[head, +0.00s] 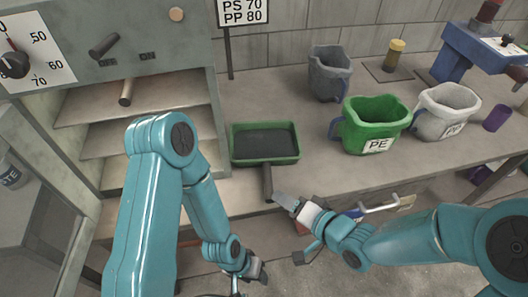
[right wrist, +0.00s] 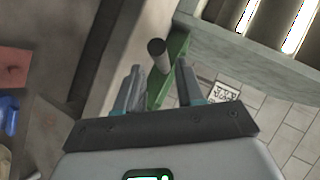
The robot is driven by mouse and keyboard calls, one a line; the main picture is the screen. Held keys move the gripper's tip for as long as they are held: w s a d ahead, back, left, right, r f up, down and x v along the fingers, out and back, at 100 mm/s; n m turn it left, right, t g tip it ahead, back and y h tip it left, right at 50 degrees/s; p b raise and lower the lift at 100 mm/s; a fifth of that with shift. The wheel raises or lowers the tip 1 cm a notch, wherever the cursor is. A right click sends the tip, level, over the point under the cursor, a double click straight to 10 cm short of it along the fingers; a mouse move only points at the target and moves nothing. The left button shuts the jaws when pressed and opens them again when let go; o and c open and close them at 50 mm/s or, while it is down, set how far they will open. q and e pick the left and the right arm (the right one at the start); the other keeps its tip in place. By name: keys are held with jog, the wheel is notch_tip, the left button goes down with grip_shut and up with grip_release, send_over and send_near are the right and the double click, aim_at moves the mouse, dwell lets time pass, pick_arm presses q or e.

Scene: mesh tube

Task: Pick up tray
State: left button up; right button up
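The green tray (head: 264,161) with a dark inside lies on the worktop, its dark handle (head: 267,182) pointing toward me past the front edge. My right gripper (head: 279,199) is just right of the handle's near end in the head view. In the right wrist view, its two fingers (right wrist: 159,90) are apart, with the handle's round end (right wrist: 157,47) between and beyond them; contact does not show. The green tray wall (right wrist: 179,46) is partly hidden behind the handle there. My left gripper (head: 254,272) hangs low, left of the right one, its fingers unclear.
A grey oven with open shelves (head: 140,115) stands left of the tray. Grey (head: 329,75), green (head: 374,118) and white (head: 445,113) tubs stand to the right. A sign (head: 243,11) is behind the tray. Worktop beside the tray's right is clear.

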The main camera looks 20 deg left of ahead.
jog(key=x, duration=0.4)
jog(key=shift+w+a, duration=0.15)
jog(key=shift+w, duration=0.2)
grip_shut()
jog(key=shift+r, duration=0.1)
